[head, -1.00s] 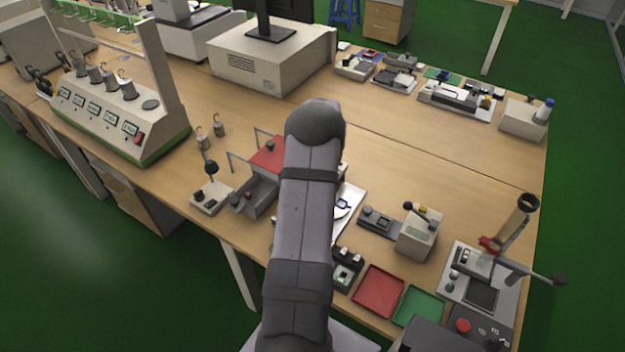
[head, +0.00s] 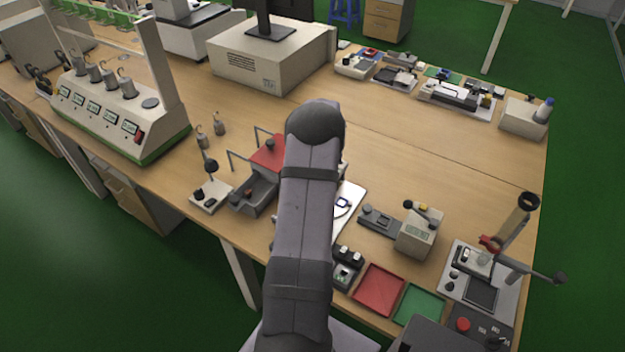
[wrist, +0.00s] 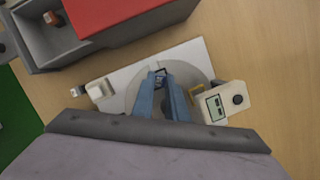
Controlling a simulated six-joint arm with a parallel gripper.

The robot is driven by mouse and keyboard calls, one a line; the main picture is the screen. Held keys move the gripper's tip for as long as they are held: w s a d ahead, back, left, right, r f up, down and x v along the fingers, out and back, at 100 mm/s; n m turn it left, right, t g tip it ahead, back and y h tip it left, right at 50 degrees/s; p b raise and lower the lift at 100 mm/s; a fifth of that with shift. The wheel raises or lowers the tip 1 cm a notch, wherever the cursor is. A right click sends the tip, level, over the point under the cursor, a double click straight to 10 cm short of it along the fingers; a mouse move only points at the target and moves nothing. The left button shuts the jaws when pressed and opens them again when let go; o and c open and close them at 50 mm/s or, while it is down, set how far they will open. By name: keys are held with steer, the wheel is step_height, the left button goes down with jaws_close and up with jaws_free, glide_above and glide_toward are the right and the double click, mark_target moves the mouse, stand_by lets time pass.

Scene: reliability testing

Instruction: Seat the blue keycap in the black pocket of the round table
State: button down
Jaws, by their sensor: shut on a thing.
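The round table (wrist: 205,65) is a grey disc on a white base plate (wrist: 125,77). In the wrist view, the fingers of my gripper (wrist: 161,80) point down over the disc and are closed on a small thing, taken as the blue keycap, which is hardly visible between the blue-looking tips. A dark-edged square, apparently the black pocket (wrist: 160,71), shows right at the tips; I cannot tell whether the keycap touches it. A yellow pocket (wrist: 197,95) lies right of the fingers. In the head view, my arm hides the gripper, and a blue-framed pocket (head: 343,203) shows beside it.
A grey unit with a red cover (wrist: 100,12) stands close behind the disc. A beige box with a display (wrist: 226,101) stands at the disc's right. Red (head: 379,291) and green (head: 418,304) trays lie near the front edge. Bare wood lies behind and right.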

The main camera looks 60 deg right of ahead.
steer(key=shift+f, duration=0.15)
steer(key=c, duration=1.7)
jaws_free()
steer(key=shift+o, duration=0.2)
steer(key=shift+r+p, duration=2.95)
steer(key=shift+r, duration=0.1)
